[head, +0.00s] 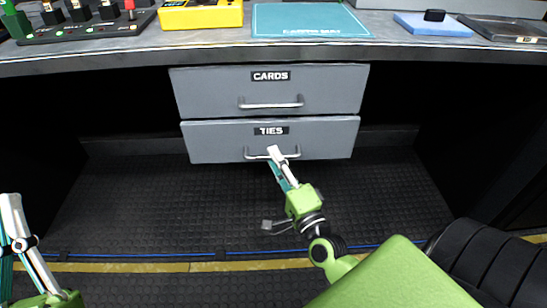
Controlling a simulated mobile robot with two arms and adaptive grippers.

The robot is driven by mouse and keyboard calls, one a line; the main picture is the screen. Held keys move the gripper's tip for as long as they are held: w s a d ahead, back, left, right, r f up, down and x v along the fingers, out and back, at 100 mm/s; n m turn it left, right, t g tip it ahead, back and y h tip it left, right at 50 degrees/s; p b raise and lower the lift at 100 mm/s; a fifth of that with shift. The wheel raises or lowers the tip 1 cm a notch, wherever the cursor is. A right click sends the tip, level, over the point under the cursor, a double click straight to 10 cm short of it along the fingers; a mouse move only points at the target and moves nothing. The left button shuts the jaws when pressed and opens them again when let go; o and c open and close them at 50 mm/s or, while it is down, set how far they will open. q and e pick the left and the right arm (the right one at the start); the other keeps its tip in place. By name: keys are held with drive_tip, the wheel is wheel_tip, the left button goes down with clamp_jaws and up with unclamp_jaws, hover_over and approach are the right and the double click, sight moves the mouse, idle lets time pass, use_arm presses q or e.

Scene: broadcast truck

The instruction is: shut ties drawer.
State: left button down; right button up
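The ties drawer (225,143) is the lower grey drawer under the counter, with a black TIES label and a bar handle (255,157). Its front looks about flush with the drawer above, and no inside shows. My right gripper (275,153) reaches up from the lower right, with its white fingertips in front of the middle of this handle. The fingers overlap in this view, so I cannot tell whether they are apart or whether they touch the handle. My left gripper (40,228) is at the lower left, away from the drawers, with its fingers spread and nothing between them.
The cards drawer (215,92) is directly above and looks shut. The dark floor before the drawers is mostly clear.

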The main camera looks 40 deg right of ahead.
use_arm(q)
drive_tip(key=shift+s+r, duration=0.2)
use_arm(e)
drive_tip(key=shift+x, duration=0.75)
use_arm(q)
drive_tip(key=shift+h, duration=0.3)
use_arm(e)
drive_tip(key=shift+c, duration=0.4)
